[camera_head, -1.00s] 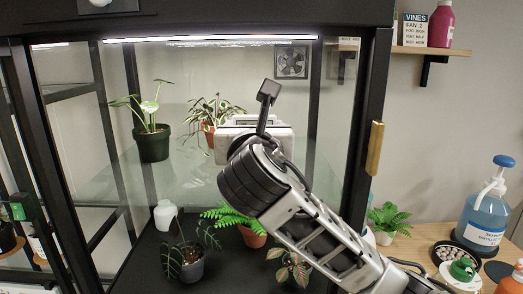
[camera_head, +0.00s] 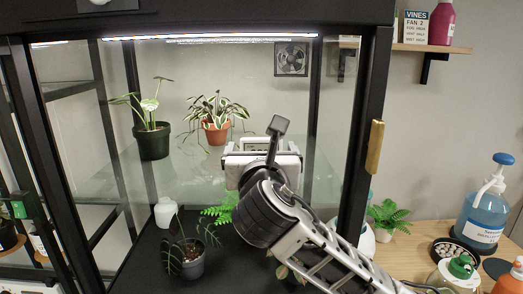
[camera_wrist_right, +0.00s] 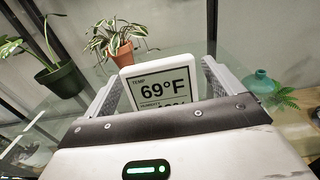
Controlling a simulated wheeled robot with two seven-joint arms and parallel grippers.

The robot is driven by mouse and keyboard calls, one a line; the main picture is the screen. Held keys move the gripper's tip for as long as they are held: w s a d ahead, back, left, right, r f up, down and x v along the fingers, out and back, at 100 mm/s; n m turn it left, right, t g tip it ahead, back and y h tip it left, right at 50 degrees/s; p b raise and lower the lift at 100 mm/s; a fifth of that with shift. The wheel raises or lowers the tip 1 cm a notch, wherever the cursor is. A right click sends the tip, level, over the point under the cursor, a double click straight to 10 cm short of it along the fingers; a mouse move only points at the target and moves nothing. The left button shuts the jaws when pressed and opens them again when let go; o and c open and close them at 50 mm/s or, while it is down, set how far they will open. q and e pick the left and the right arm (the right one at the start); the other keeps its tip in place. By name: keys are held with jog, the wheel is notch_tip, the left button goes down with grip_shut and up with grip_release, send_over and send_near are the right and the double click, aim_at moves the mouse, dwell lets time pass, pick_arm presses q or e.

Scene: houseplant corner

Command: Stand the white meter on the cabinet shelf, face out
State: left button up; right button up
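The white meter (camera_wrist_right: 160,88) sits between the two fingers of my right gripper (camera_wrist_right: 162,70) in the right wrist view. Its screen faces the wrist camera and reads 69°F; its lower part is hidden behind my gripper body. I cannot tell whether the meter touches the shelf. My left gripper is not in view.
On the shelf, a dark green potted plant (camera_head: 153,142) stands left and a variegated plant in a terracotta pot (camera_head: 216,132) stands behind my gripper. More plants stand below, including a grey pot (camera_head: 188,262). The cabinet's right post (camera_head: 362,150) is close to my arm.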

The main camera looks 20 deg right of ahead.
jog(key=b+v, duration=0.1)
jog(key=v, duration=1.1)
jog(key=shift+r, duration=0.15)
